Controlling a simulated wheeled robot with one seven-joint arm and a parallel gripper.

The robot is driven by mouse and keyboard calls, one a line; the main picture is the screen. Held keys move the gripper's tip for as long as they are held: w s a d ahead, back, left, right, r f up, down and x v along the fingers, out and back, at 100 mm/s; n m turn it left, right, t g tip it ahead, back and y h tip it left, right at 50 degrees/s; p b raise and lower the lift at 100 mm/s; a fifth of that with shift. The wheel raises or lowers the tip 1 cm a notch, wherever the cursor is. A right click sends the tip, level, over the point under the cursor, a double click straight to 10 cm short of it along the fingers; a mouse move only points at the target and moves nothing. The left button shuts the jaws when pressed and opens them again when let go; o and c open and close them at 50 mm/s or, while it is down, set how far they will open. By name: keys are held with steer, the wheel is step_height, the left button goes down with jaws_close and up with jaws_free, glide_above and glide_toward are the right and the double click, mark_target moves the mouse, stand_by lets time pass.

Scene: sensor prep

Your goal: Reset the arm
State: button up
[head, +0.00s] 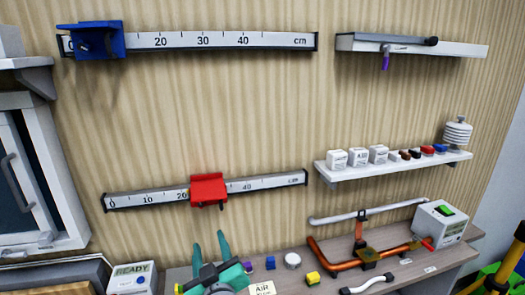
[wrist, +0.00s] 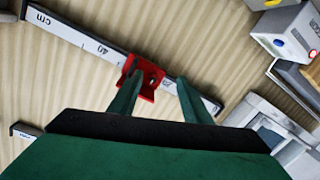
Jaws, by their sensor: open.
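My gripper (head: 209,241) has green fingers and is open and empty, low in the middle of the head view. It points up towards the wall, below the red slider (head: 208,190) on the lower ruler rail (head: 145,198). In the wrist view my gripper (wrist: 160,78) has its fingers spread, with the red slider (wrist: 148,72) seen beyond them, nearer the left finger. In the head view there is a gap between the fingertips and the slider. The slider sits between the 20 and 40 marks.
A blue slider (head: 97,40) sits at the left end of the upper rail (head: 285,41). A shelf (head: 400,170) on the right holds small blocks and sensors. The bench below carries an orange pipe (head: 345,266), a READY box (head: 132,279) and small blocks. A window frame (head: 50,165) stands left.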

steer(key=s+d+f+m+h, duration=0.2)
steer(key=s+d+f+m, duration=0.2)
steer(key=s+f, duration=0.6)
steer(key=s+d+f+m+h, duration=0.3)
steer(key=s+f, duration=0.4)
steer(key=f, duration=0.7)
steer(key=s+d+f, duration=0.1)
steer(key=s+d, duration=0.1)
steer(key=s, duration=0.6)
steer(key=s+d+f+m, duration=0.1)
steer(key=s+d, duration=0.2)
steer(key=s, duration=0.4)
steer(key=s+d+f, duration=0.1)
steer(key=s+d, duration=0.1)
steer(key=s, duration=0.6)
steer(key=shift+s+d+f+g+h, duration=0.3)
steer(key=shift+d+f+g+h, duration=0.1)
